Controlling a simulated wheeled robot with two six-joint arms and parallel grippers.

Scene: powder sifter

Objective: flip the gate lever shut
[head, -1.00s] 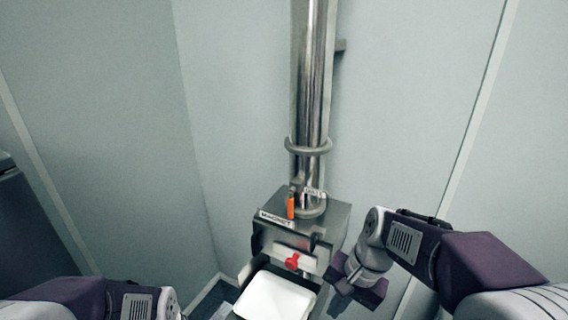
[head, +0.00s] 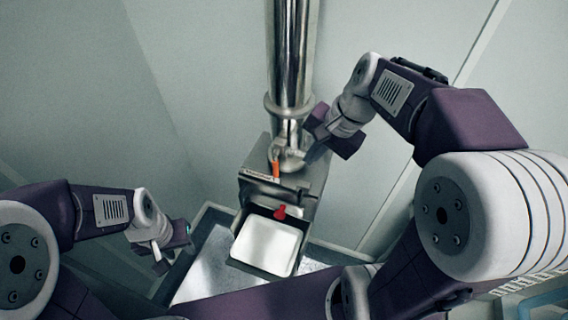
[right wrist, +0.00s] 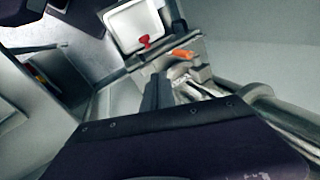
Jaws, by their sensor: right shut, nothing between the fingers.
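The gate lever (head: 276,170) has an orange grip and sits at the foot of the steel pipe (head: 290,60), on top of the sifter housing (head: 262,188). In the head view its grip points up and slightly left. In the right wrist view the orange grip (right wrist: 182,54) lies just beyond the dark fingers. My right gripper (head: 308,156) is shut and empty, close to the right of the lever; I cannot tell whether it touches. My left gripper (head: 163,266) is low at the left, away from the sifter, its jaws too small to judge.
A red knob (head: 280,212) is on the housing front, above a white tray (head: 265,245). A ring collar (head: 288,106) circles the pipe above the lever. Pale walls stand behind. Free room lies left of the housing.

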